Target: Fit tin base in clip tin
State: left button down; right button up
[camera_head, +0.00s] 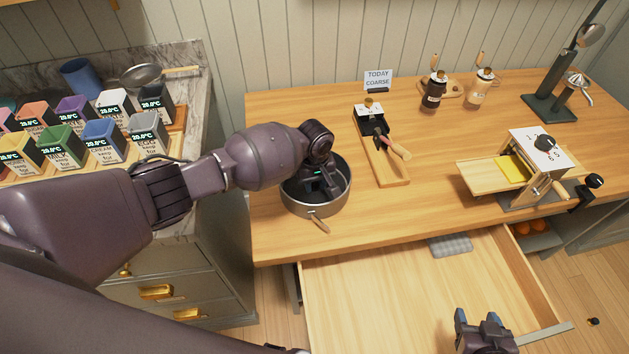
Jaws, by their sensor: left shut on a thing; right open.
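The clip tin (341,202), a round dark metal ring with a pale inner wall, stands on the wooden worktop at its front left. A wooden-handled clip (320,222) sticks out from its front side. My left gripper (312,190) reaches down inside the ring and is shut. Its fingertips and what they hold are mostly hidden by the hand; dark material low in the ring appears to be the tin base. I cannot tell whether the base lies flat or touches the ring's wall. My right gripper (485,325) is open and empty at the bottom right, over the pulled-out drawer.
The open drawer (400,295) juts out below the worktop, with a grey pad (450,246) in it. A slicer-like device (520,170) stands further right. Labelled boxes (100,140) fill the left counter.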

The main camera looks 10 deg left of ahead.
pick_arm(q)
jog(key=shift+f, duration=0.2)
jog(key=c, duration=0.8)
grip_release()
notch_tip(320, 180, up, 10)
jog(key=shift+f+p, duration=0.25)
jog(key=shift+p, duration=0.2)
jog(key=shift+r, duration=0.7)
